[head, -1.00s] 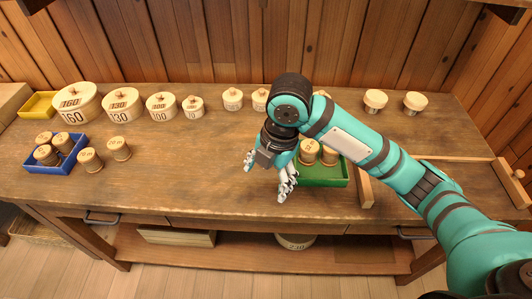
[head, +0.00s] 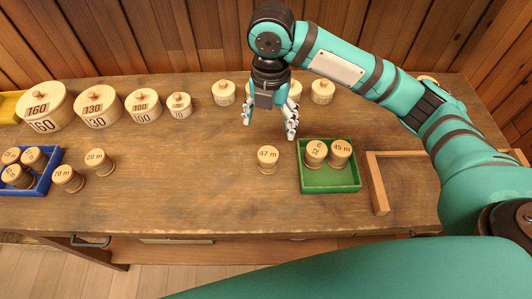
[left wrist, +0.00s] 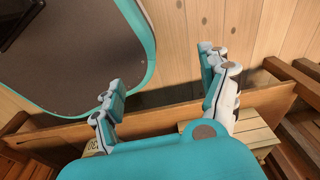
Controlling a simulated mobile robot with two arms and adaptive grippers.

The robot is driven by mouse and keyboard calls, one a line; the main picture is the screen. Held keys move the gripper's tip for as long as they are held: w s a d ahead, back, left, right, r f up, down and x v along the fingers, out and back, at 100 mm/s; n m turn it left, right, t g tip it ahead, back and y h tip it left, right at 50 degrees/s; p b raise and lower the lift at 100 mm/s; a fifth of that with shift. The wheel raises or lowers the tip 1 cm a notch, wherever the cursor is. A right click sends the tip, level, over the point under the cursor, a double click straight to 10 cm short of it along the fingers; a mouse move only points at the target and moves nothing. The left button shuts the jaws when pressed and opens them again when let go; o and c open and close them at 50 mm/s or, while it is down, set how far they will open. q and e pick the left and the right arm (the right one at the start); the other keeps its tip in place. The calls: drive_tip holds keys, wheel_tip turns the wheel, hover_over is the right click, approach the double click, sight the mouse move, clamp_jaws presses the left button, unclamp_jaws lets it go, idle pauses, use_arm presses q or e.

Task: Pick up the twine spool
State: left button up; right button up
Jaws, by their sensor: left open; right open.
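Several wooden spools with metre labels stand on the workbench; I cannot tell which the task means by the twine spool. The 47 m spool (head: 268,160) stands upright alone, left of the green tray (head: 330,187). The 32 m spool (head: 315,153) and the 45 m spool (head: 340,153) stand in that tray. The 20 m spool (head: 99,162) and the 70 m spool (head: 68,178) stand beside the blue tray (head: 42,187), which holds several more. My right gripper (head: 269,127) is open and empty, behind the 47 m spool. My left gripper (left wrist: 162,72) is open and empty.
Lidded round boxes numbered 160 (head: 44,106), 130 (head: 98,107), 100 (head: 143,106) and 10 (head: 179,106) line the back, with smaller ones further right. A wooden frame (head: 377,184) lies right of the green tray. The bench's middle left is clear.

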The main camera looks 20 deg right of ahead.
hover_over(268, 154)
drive_tip(key=f, duration=0.5)
drive_tip(key=shift+s+d+f+p, duration=0.15)
drive_tip(key=shift+d+f+p, duration=0.15)
drive_tip(key=shift+f, duration=0.1)
drive_tip(key=f, duration=0.2)
drive_tip(key=shift+w+a+f, duration=0.1)
drive_tip(key=shift+w+f, duration=0.1)
drive_tip(key=shift+f, duration=0.6)
drive_tip(key=shift+s+f+p, duration=0.1)
drive_tip(key=shift+f+p, duration=0.25)
drive_tip(key=shift+p, duration=0.05)
drive_tip(key=f, duration=0.2)
drive_tip(key=f+p, duration=0.1)
drive_tip(key=shift+a+f, duration=0.2)
drive_tip(key=shift+f, duration=0.5)
drive_tip(key=c, duration=1.1)
use_arm(q)
drive_tip(key=shift+s+r, duration=0.9)
drive_tip(key=shift+r, duration=0.3)
use_arm(e)
drive_tip(key=shift+c, duration=0.9)
